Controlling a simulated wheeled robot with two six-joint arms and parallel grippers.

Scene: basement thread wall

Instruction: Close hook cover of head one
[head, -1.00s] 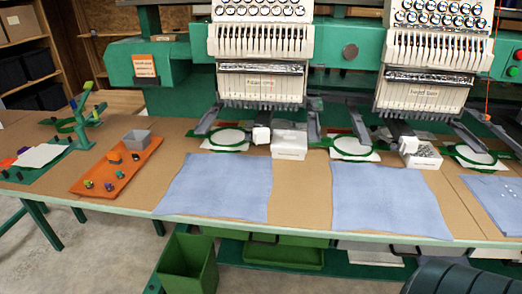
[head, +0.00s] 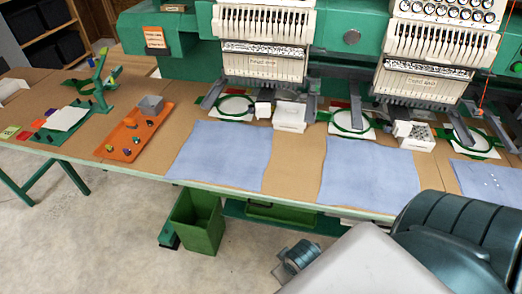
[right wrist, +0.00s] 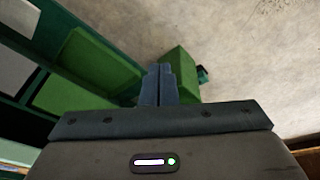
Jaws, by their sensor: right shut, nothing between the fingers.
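Two embroidery heads stand over the table, a left one (head: 262,65) and a right one (head: 425,72); their labels are too small to read. Under the left head is a round green hoop (head: 235,105). A small white block (head: 262,109), possibly the hook cover, sits at the front of the machine arm there; whether it is open I cannot tell. My right gripper (right wrist: 158,82) is shut and empty in the right wrist view, over the floor area below the table, with a green bin behind its fingers. My left gripper is in no view.
A white box (head: 290,116) stands beside the block. Blue cloths (head: 220,155) lie along the table front. An orange tray (head: 130,135) is at left. The green bin (head: 200,220) stands on the floor below the table edge. The floor at left is clear.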

